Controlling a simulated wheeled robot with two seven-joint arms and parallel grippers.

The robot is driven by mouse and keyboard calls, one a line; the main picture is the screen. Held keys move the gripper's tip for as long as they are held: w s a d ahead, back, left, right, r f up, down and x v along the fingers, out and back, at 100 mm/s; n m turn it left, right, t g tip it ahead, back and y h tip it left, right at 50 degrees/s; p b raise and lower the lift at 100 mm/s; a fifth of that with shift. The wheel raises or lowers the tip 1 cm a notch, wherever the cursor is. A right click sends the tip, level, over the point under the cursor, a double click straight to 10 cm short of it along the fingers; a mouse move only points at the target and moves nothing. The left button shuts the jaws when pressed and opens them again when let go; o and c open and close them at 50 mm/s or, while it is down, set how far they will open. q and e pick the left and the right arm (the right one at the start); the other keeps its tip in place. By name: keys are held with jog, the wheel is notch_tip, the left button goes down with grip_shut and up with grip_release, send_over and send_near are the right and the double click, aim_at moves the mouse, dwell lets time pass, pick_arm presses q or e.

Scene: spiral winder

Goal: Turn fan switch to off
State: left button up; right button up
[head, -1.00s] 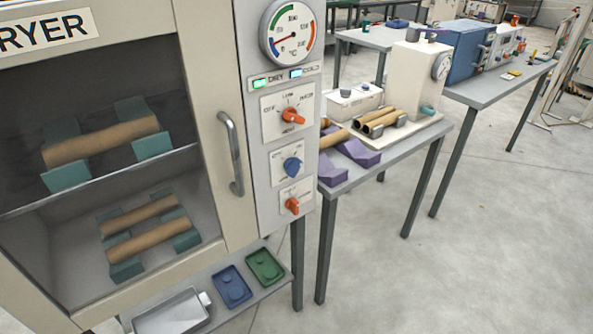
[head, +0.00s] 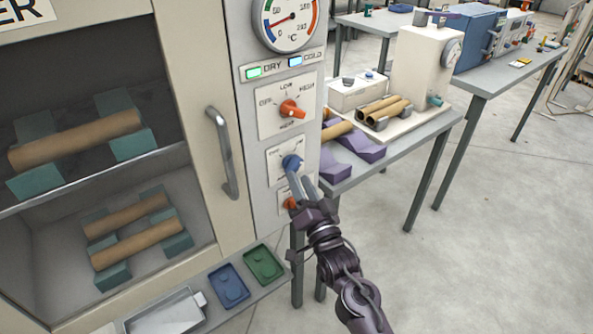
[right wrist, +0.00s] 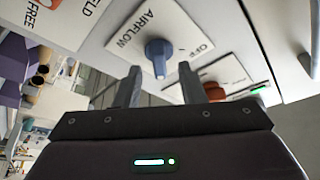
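The dryer's control panel (head: 262,225) carries three knobs in a column. The middle one is a blue knob (head: 291,161); in the right wrist view the blue knob (right wrist: 158,54) sits on a plate reading AIRFLOW, with OFF near that plate's edge. Below it is an orange knob (head: 289,203), partly hidden by my gripper; it also shows in the right wrist view (right wrist: 213,90). No label reading "fan" is legible. My right gripper (head: 300,178) is just in front of the panel. Its fingers (right wrist: 160,76) are apart and empty, the blue knob between and beyond their tips. My left gripper is not in view.
Above is another orange knob (head: 291,109) marked LOW and HIGH, under a round gauge (head: 291,18). The door handle (head: 223,152) sticks out left of the panel. Blue (head: 229,286) and green (head: 264,264) trays lie on the shelf below. A bench (head: 400,150) stands right.

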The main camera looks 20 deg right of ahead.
aim_at(296, 171)
jog(key=x, duration=0.3)
jog(key=shift+w, duration=0.1)
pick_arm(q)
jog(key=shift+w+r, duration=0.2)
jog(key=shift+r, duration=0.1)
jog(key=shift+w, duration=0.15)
pick_arm(e)
jog(key=shift+c, duration=0.5)
grip_shut()
